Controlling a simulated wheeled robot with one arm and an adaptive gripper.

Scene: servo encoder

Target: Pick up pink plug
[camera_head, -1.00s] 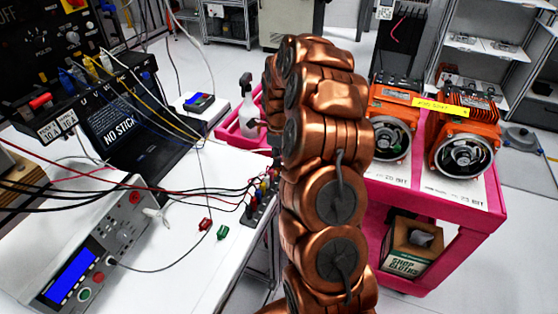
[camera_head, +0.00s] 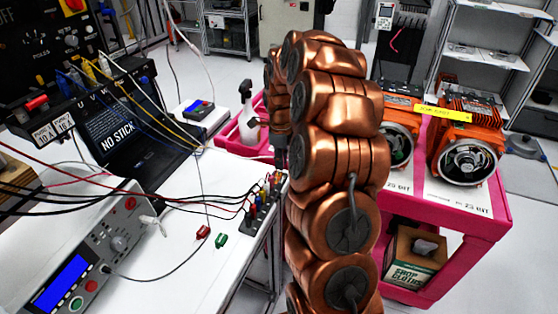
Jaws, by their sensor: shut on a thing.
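My copper arm hides part of the bench edge. My dark gripper (camera_head: 280,158) is small in view at the arm's far end, just above the far end of a black terminal block (camera_head: 262,207). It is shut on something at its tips. A pale pinkish lead runs in from the left towards the tips. The pink plug itself is too small and covered to make out clearly. Several coloured plugs with leads stand in the block. A loose red plug (camera_head: 203,232) and a green plug (camera_head: 221,240) lie on the white bench.
A meter with a blue screen (camera_head: 65,286) stands at the bench's front left. A black panel with leads (camera_head: 125,120) is behind it. A spray bottle (camera_head: 248,118) stands in a pink tray. Orange motors (camera_head: 466,145) sit on a pink cart (camera_head: 487,225) at right.

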